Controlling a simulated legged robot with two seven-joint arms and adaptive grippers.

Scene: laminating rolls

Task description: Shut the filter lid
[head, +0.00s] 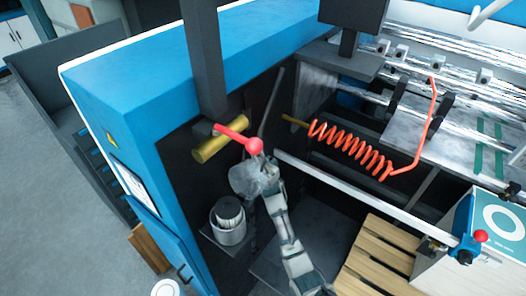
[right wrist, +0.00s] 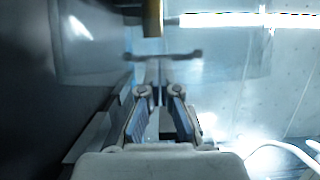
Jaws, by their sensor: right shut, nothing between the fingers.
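A grey cylindrical canister (head: 228,221), which looks like the filter housing, stands in the dark recess of the blue machine. Its top is open, showing a dark and pale insert. A pale, cloudy rounded piece (head: 244,180) sits above and right of it; I cannot tell whether it is the filter lid. My right gripper (head: 266,165) is beside this piece, below the red ball-ended lever. In the right wrist view, its fingers (right wrist: 161,102) are shut and empty, with a thin dark T-shaped bar (right wrist: 163,55) just beyond them. My left gripper is not in view.
A red ball-ended lever (head: 238,138) and a brass cylinder (head: 218,140) hang close above; brass also shows in the right wrist view (right wrist: 152,18). A coiled orange hose (head: 350,147) and a white rail (head: 340,189) lie to the right. A wooden pallet (head: 385,262) is lower right.

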